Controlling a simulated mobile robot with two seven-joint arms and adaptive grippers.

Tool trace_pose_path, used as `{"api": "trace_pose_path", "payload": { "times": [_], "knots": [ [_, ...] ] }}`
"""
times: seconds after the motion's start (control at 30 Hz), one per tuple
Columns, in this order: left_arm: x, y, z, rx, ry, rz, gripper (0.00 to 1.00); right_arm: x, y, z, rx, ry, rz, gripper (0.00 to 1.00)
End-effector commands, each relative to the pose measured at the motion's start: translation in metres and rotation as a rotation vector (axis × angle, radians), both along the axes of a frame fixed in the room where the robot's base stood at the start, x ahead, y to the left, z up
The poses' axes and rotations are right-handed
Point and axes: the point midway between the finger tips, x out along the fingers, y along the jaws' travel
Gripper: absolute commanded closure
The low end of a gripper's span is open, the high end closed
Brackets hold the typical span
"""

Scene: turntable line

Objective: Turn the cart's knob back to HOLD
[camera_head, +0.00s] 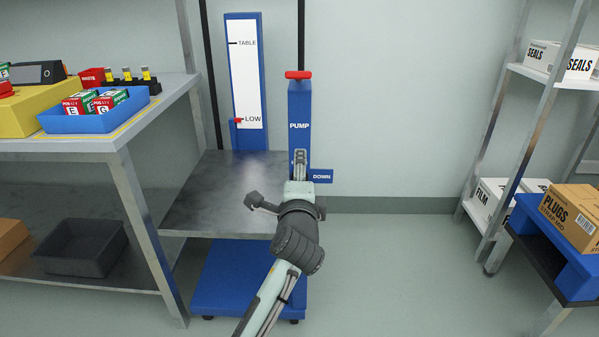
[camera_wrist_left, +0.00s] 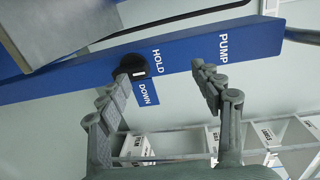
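The cart has a blue column (camera_head: 299,105) marked PUMP, with a small blue DOWN plate (camera_head: 321,176) at its right side. In the left wrist view the black round knob (camera_wrist_left: 136,63) sits on the column between the HOLD and DOWN lettering. My left gripper (camera_head: 300,157) is in front of the column below PUMP and hides the knob in the head view. Contact is unclear. My right gripper is not in view.
The cart's grey platform (camera_head: 215,200) is low, and a red pointer (camera_head: 238,121) is at LOW on the scale. A red handle (camera_head: 298,75) tops the column. A workbench (camera_head: 75,147) stands left, shelving (camera_head: 548,82) right. The floor right of the cart is clear.

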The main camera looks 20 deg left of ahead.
Motion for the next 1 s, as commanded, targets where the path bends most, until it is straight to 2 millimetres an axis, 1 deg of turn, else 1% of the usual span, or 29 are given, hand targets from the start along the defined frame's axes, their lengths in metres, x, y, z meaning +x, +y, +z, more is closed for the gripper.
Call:
{"api": "trace_pose_path", "payload": {
  "times": [0.2,0.7,0.83,1.0],
  "knots": [
    [-0.016,-0.004,-0.004,-0.002,0.006,0.001,0.34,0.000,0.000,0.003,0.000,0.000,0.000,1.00],
    [-0.049,-0.013,-0.006,-0.002,0.010,0.002,0.34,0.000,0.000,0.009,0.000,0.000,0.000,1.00],
    [-0.054,-0.014,-0.006,-0.003,0.010,0.002,0.34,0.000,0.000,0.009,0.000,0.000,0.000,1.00],
    [-0.055,-0.014,-0.006,-0.001,0.009,0.002,0.34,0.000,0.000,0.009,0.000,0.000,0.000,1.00]
  ]
}}
